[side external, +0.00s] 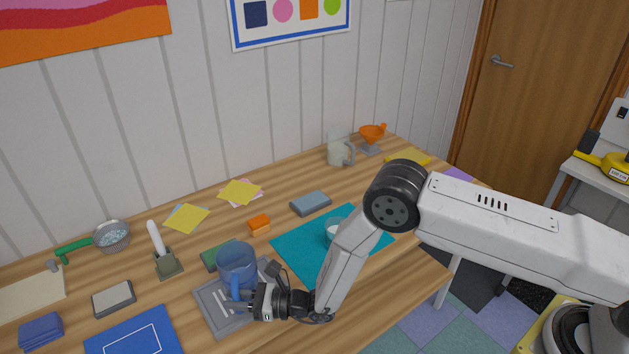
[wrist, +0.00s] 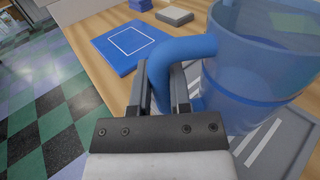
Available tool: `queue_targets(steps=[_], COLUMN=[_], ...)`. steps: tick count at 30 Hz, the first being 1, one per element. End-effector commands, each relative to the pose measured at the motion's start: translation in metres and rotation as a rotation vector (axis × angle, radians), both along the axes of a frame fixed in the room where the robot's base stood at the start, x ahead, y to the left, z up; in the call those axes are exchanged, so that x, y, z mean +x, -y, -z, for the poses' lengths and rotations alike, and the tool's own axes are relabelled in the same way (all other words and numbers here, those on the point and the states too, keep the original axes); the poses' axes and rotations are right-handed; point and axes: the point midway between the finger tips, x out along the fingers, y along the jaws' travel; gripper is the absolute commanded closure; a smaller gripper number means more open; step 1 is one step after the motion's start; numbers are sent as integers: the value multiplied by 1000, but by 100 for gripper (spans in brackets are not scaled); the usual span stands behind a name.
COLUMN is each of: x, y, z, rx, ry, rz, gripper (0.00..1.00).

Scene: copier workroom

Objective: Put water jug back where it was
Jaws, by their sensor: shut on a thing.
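The water jug is a clear blue jug (side external: 237,262) with a solid blue handle. In the wrist view the jug (wrist: 262,70) fills the upper right, with its handle between my fingers. My gripper (side external: 243,296) is shut on the handle; its two fingers (wrist: 165,92) show on either side of it. The jug looks upright over a grey tray (side external: 204,312) with pale stripes. I cannot tell whether its base touches the tray, which also shows in the wrist view (wrist: 297,128).
A blue mat with a white outline (side external: 133,335) lies left of the tray. A teal mat (side external: 292,243) with a small white cup (side external: 333,232) is to the right. A pale pitcher (side external: 338,150) stands at the back.

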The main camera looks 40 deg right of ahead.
Motion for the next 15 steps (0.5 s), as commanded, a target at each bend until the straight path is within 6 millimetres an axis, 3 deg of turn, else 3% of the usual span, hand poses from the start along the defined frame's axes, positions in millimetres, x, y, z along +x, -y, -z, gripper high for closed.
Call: queue_targets(steps=[12, 13, 15], x=[0, 0, 0], y=[0, 0, 0], z=[6, 6, 6], rx=[0, 0, 0], ry=[0, 0, 0], rz=[0, 0, 0], gripper=[100, 73, 51])
